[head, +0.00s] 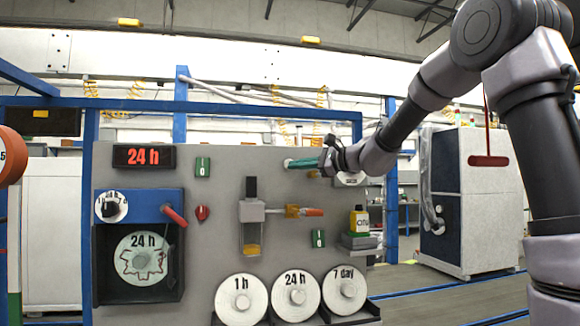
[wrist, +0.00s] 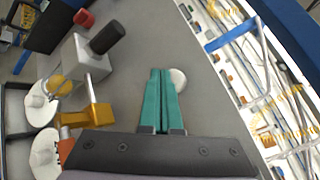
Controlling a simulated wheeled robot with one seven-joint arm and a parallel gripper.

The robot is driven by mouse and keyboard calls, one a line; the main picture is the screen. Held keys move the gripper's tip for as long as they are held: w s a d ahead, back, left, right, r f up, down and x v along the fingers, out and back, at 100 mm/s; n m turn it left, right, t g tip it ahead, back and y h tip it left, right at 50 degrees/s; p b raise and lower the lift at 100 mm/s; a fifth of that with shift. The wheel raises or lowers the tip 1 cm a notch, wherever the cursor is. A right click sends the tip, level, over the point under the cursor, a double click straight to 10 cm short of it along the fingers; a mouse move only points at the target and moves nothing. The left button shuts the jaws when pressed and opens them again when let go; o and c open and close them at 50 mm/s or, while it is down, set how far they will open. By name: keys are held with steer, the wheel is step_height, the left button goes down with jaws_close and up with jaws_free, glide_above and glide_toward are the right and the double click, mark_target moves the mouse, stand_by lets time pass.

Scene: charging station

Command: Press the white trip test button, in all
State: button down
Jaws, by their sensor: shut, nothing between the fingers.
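The white round button (wrist: 178,79) sits on the grey panel (wrist: 205,110) in the wrist view, just right of my fingertips and partly covered by the right one. In the head view a small pale edge of it shows at the tip of my gripper (head: 290,163), near the panel's upper right. My gripper (wrist: 161,72) has two teal fingers, closed together and empty, pointing at the panel. I cannot tell whether the fingertips touch the button.
Left are a 24 h display (head: 143,156), a red knob (head: 202,213) and a blue-topped recorder (head: 150,206). Labelled discs (head: 241,299) line the bottom.

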stand_by(0.7)
steer(key=shift+w+a, duration=0.15)
steer(key=shift+w, duration=0.25)
steer(key=shift+w+a, duration=0.1)
steer(key=shift+w, duration=0.3)
stand_by(0.5)
steer(key=shift+s, duration=0.15)
steer(key=shift+s+d, duration=0.25)
steer(key=shift+s, duration=0.4)
steer(key=shift+s+d, duration=0.2)
steer(key=shift+s, duration=0.6)
steer(key=shift+s+d, duration=0.25)
steer(key=shift+s, duration=0.55)
steer(key=shift+s+d, duration=0.2)
steer(key=shift+s, duration=0.6)
